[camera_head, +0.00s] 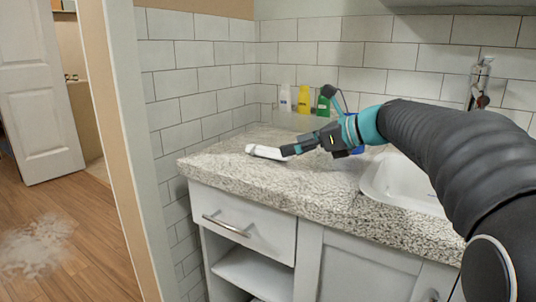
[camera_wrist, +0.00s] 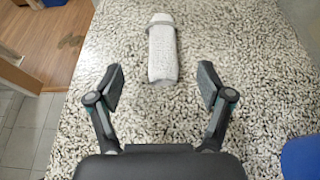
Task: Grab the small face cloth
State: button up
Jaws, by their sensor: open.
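A small white elongated item (camera_head: 265,152) lies on the speckled counter near its left end. It also shows in the wrist view (camera_wrist: 163,52), with a rounded, cap-like far end. It may be the rolled face cloth, but I cannot tell for sure. My gripper (camera_head: 287,151) is low over the counter at the item's right end. In the wrist view my gripper (camera_wrist: 161,80) is open and empty, its fingers spread to either side of the item's line. The near end of the item lies about level with the fingertips, centred between them. I cannot tell the gripper's exact height.
The counter (camera_head: 225,166) is clear around the item. White (camera_head: 285,98), yellow (camera_head: 304,99) and green (camera_head: 323,105) bottles stand at the back wall. A sink (camera_head: 400,188) is at right. A blue thing (camera_wrist: 301,158) lies at lower right in the wrist view.

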aim_at(273, 149)
jog(key=shift+x, duration=3.6)
jog(key=shift+w+r, duration=0.1)
jog(key=shift+r, duration=0.05)
jog(key=c, duration=1.2)
